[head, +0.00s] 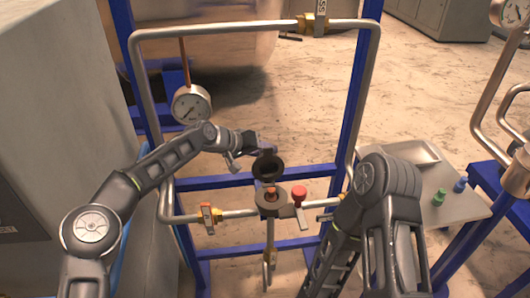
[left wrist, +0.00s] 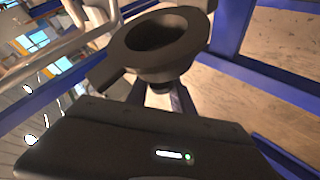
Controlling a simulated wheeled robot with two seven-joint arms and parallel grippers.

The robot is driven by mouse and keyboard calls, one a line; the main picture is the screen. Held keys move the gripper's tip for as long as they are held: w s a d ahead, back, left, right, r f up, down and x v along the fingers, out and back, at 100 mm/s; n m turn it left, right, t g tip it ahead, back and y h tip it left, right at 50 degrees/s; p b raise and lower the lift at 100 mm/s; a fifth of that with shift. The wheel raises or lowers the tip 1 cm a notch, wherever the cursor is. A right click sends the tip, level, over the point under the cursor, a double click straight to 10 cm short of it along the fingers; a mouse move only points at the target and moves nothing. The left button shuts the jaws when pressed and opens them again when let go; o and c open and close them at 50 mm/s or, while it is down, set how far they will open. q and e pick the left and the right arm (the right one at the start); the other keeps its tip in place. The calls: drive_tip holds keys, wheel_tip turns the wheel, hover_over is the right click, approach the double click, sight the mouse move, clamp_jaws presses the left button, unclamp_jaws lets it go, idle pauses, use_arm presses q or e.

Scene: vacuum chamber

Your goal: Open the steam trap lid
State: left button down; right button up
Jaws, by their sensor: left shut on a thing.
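The steam trap (head: 271,207) sits on the horizontal pipe in the middle of the head view, a dark round body with an orange-brown centre showing at its top. Its dark round lid (head: 268,167) stands raised behind and above the body, its hollow underside facing me. My left gripper (head: 260,150) is shut on the lid at its upper edge. The left wrist view shows a dark, hollow, funnel-like part (left wrist: 160,38) just beyond the gripper body; the fingertips are hard to make out. My right arm reaches down at the lower right, and its gripper is outside the picture.
A red-knobbed valve (head: 299,193) stands close to the right of the trap, and an orange-handled valve (head: 207,214) to its left. A pressure gauge (head: 191,104) hangs at the upper left. Blue frame posts (head: 358,85) flank the pipes. A grey tray (head: 475,208) holds green and blue pieces.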

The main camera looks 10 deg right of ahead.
use_arm(q)
drive_tip(key=shift+a+f, duration=0.15)
drive_tip(key=shift+f, duration=0.5)
drive_tip(key=c, duration=1.1)
unclamp_jaws()
drive_tip(key=shift+g, duration=0.3)
drive_tip(key=shift+r, duration=0.2)
drive_tip(key=shift+r, duration=0.25)
drive_tip(key=b+v, duration=0.2)
drive_tip(key=v, duration=0.5)
drive_tip(key=shift+s+b, duration=0.2)
drive_tip(key=shift+b, duration=0.1)
drive_tip(key=shift+a, duration=0.15)
